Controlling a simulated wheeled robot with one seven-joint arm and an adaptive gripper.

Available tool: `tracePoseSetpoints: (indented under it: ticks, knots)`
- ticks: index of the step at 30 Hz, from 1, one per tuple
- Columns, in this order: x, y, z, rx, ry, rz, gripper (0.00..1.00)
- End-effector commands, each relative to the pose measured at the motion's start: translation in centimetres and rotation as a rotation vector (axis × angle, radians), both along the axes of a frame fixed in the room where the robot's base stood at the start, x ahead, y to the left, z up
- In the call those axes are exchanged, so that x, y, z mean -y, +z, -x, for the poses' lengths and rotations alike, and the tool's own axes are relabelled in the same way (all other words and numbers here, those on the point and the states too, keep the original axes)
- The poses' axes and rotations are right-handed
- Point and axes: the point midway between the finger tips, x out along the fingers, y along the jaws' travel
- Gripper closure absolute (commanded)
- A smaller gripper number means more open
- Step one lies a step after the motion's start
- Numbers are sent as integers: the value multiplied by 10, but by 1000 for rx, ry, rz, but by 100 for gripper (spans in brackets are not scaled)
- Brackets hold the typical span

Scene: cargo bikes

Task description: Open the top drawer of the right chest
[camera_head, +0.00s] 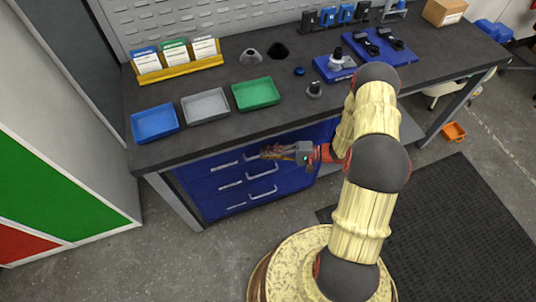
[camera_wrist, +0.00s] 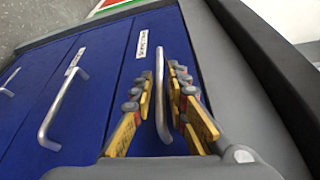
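A blue drawer chest (camera_head: 205,190) stands under the workbench, with labels and silver bar handles on its stacked drawers. Its top drawer (camera_wrist: 124,85) looks flush with the drawer beside it in the wrist view. My gripper (camera_head: 268,152) is at the top drawer, just under the bench edge. In the wrist view my gripper (camera_wrist: 162,72) has its yellow-padded fingers on either side of the top drawer's handle (camera_wrist: 160,85), with small gaps showing. It looks open around the bar. My arm hides part of the area to the right, so another chest cannot be made out.
The dark workbench top (camera_head: 225,125) overhangs the drawers close above my gripper. Blue (camera_head: 155,123), grey (camera_head: 205,106) and green (camera_head: 256,94) trays stand on it. The grey floor (camera_head: 150,255) before the chest is clear. A black mat (camera_head: 460,220) lies at the right.

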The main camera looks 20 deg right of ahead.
Motion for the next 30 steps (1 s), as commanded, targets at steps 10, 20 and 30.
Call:
tracePoseSetpoints:
  ticks: [10, 20, 30]
  knots:
    - [0, 0, 0, 0, 0, 0, 97]
    - [0, 0, 0, 0, 0, 0, 100]
    - [0, 0, 0, 0, 0, 1, 100]
